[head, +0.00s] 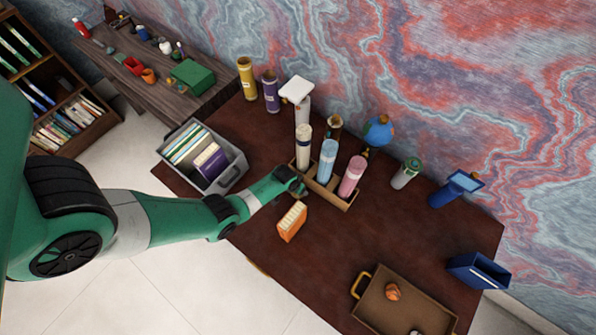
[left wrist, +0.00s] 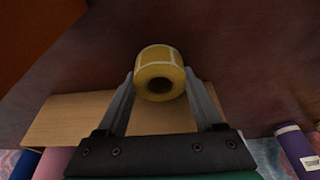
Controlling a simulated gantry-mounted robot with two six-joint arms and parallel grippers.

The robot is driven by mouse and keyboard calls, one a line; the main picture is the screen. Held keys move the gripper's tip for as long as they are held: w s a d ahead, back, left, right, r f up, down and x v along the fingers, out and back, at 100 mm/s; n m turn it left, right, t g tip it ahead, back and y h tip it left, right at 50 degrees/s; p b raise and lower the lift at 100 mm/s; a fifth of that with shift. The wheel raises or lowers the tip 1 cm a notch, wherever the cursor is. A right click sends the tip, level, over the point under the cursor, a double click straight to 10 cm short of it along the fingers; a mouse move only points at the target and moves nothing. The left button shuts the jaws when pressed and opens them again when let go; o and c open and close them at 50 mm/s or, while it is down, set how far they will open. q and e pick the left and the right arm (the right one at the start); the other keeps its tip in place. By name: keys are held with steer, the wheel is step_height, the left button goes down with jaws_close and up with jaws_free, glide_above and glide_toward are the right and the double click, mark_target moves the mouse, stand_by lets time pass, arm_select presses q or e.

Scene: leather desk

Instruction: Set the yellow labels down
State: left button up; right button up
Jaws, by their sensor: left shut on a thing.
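The yellow labels, a roll with a dark hollow core (left wrist: 160,62), sit between the two fingertips of my left gripper (left wrist: 159,80) in the left wrist view. The gripper is shut on the roll. Dark red-brown desk surface (left wrist: 225,50) shows behind it; I cannot tell whether the roll touches the desk. In the head view my left gripper (head: 300,190) is at the left side of the wooden bottle holder, and the arm hides most of the roll. My right gripper is in neither view.
The wooden holder (head: 337,199) carries white, blue and pink bottles. An orange box (head: 292,222) stands just in front of the gripper. A grey book bin (head: 237,163) is at left, a brown tray (head: 380,310) at front right. The desk's right middle is clear.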

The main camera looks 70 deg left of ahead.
arm_select(q)
steer(key=shift+c, duration=0.7)
steer(key=shift+r+p, duration=0.3)
steer(key=shift+r, duration=0.1)
step_height(320, 180, up, 17)
steer(key=p, duration=1.6)
